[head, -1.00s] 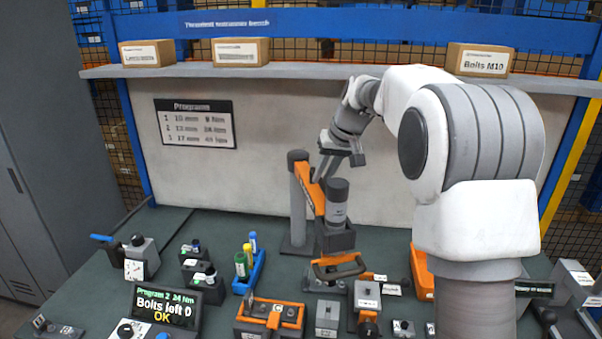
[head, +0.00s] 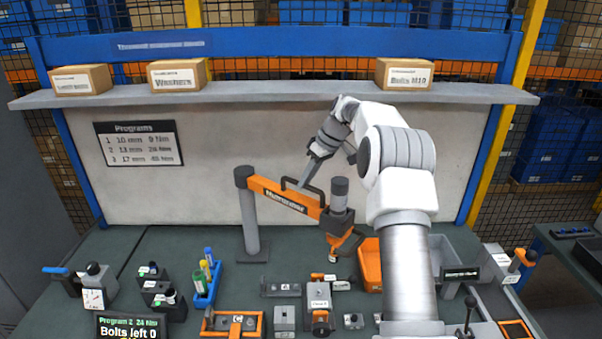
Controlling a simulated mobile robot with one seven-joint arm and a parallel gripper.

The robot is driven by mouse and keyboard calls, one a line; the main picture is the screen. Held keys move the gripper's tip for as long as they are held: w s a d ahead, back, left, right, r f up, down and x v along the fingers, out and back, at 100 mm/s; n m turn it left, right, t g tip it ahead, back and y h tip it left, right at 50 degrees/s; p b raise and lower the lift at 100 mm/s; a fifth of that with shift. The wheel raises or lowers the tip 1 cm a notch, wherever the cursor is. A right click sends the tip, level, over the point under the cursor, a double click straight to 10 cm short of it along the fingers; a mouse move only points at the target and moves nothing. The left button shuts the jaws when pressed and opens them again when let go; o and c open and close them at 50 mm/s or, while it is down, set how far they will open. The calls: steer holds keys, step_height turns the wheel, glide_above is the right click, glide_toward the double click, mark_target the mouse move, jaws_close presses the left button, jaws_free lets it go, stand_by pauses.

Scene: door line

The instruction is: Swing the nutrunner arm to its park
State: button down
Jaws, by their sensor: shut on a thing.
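The nutrunner arm (head: 270,194) is an orange beam on a grey post (head: 248,215) at the back of the bench. It reaches to the right from the post. The grey nutrunner (head: 339,212) hangs at its right end, over the bench, with an orange and dark lower part. A dark handle (head: 289,183) stands up from the beam. My gripper (head: 309,174) comes down from above right and is shut on this handle; the fingertips are small and partly blurred. I cannot tell which thing is the park.
An orange bin (head: 370,265) and a grey bin (head: 437,250) stand right of the nutrunner. A dark sign (head: 460,273) is beside them, its text unreadable. Fixtures and a bolt rack (head: 207,285) fill the front. A shelf (head: 300,92) with boxes runs above.

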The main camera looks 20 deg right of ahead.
steer(key=shift+w+d+p, duration=0.25)
steer(key=shift+p, duration=0.05)
stand_by(0.4)
steer(key=c, duration=0.8)
jaws_free()
steer(key=shift+r, duration=0.1)
steer(key=v, duration=1.2)
steer(key=shift+w, duration=0.1)
steer(key=shift+c, duration=0.2)
